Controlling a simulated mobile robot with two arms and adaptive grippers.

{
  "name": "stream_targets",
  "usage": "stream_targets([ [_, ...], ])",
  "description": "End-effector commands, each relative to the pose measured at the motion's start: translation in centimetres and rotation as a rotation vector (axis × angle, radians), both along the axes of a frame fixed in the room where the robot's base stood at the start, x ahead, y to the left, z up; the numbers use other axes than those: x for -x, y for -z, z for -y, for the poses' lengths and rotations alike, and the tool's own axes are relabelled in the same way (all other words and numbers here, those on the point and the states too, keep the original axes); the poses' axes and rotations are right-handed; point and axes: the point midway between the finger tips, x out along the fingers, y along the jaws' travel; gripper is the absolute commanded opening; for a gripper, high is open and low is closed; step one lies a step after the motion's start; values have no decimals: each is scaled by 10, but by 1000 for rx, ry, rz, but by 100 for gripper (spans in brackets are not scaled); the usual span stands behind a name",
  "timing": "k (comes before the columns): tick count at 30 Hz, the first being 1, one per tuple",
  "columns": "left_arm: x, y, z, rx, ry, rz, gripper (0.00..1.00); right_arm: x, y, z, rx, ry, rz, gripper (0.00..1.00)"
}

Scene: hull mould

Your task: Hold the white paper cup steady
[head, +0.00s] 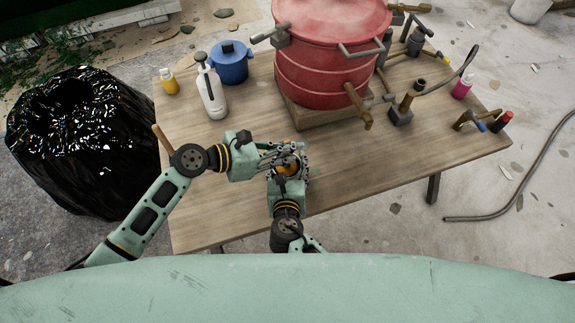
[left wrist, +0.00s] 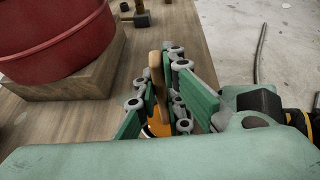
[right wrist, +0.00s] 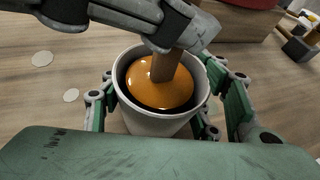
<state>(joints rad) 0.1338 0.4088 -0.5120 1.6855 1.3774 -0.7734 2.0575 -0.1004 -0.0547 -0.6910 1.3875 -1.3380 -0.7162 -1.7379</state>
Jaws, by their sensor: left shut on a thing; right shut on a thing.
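The white paper cup (right wrist: 158,124) stands upright between the fingers of my right gripper (head: 289,174), low over the wooden table. It holds glossy orange liquid (right wrist: 150,92). My right gripper's green and grey fingers sit on both sides of the cup in the right wrist view. My left gripper (head: 278,157) is shut on a wooden stir stick (left wrist: 157,88). The stick (right wrist: 168,66) dips into the orange liquid. In the head view the fingers of both grippers hide most of the cup. I cannot tell whether the cup's base touches the table.
A large red pot (head: 325,60) on a wooden block stands behind the grippers. A white bottle (head: 211,95), a blue pot (head: 229,65) and a yellow bottle (head: 168,82) are at the back left. A black bag bin (head: 90,150) stands left. The table's front right (head: 400,150) is clear.

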Motion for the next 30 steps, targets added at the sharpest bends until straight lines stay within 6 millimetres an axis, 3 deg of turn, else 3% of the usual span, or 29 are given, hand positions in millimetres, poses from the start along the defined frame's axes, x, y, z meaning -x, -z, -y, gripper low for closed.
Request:
stream_targets([
  [22,0,-46,0,0,1,3,0,0,0,0,1,1,-1,42],
  [30,0,-54,0,0,0,1,0,0,0,0,1,1,-1,42],
])
